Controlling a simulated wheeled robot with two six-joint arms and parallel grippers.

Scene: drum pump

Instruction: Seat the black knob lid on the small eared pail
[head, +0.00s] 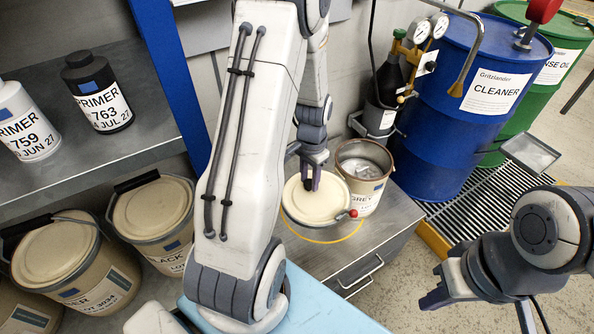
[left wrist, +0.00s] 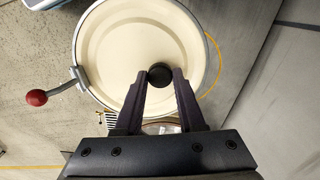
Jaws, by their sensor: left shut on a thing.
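The round cream lid (head: 318,207) has a black knob at its centre and a grey rim ring with a red-balled lever. My left gripper (head: 310,186) is shut on the black knob (left wrist: 160,75), which shows between its fingertips in the left wrist view. The lid is beside the pail (head: 370,190), to its left in the head view. I cannot tell whether the lid touches the cabinet top. My right gripper (head: 438,284) is open and empty at the lower right, away from both.
The grey cabinet (head: 398,213) bears the pail. A blue drum (head: 450,120), a green drum (head: 540,90) and a gas bottle with gauges (head: 385,85) stand behind. A shelf (head: 140,150) with primer bottles is at left, lidded pails (head: 150,212) below. A yellow arc edges the lid.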

